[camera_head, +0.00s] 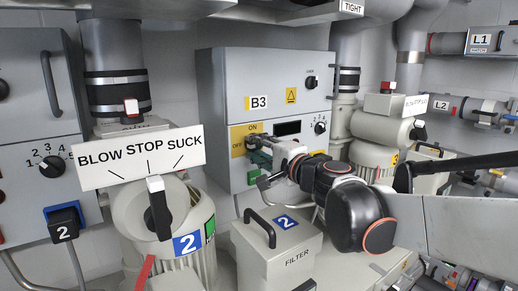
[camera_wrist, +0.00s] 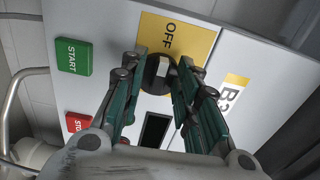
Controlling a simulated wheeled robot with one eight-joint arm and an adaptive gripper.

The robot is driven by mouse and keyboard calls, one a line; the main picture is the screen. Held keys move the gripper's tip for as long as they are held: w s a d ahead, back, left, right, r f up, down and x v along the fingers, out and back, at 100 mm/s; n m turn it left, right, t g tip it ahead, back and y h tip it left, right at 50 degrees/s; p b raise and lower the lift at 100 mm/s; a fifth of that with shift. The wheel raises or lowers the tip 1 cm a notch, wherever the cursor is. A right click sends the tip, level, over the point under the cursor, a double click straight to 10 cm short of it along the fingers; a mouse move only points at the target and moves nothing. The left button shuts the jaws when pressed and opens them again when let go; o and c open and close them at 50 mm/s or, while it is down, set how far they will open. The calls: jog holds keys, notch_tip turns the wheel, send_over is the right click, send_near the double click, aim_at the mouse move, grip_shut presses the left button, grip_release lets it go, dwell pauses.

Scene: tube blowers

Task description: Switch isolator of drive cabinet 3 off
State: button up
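Drive cabinet B3 (camera_head: 268,72) is the grey cabinet in the middle of the head view. Its yellow ON/OFF plate (camera_head: 237,134) has ON at the top and OFF at the left. My gripper (camera_head: 258,158) is at this plate and hides the isolator knob there. In the wrist view the black knob (camera_wrist: 157,75) with a pale mark lies between the two green fingers of my gripper (camera_wrist: 161,66). The fingers stand apart with a gap on each side of the knob. The OFF word is just beyond it. The ON word is hidden there.
A green START button (camera_wrist: 73,57) and a red button (camera_wrist: 79,124) sit beside the plate. A rotary selector (camera_head: 319,128) is on the cabinet's right. A FILTER box (camera_head: 290,245) with a black handle stands below my arm. A blower (camera_head: 160,222) stands at left.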

jog(key=shift+d, duration=0.1)
jog(key=v, duration=1.2)
dwell(0.4)
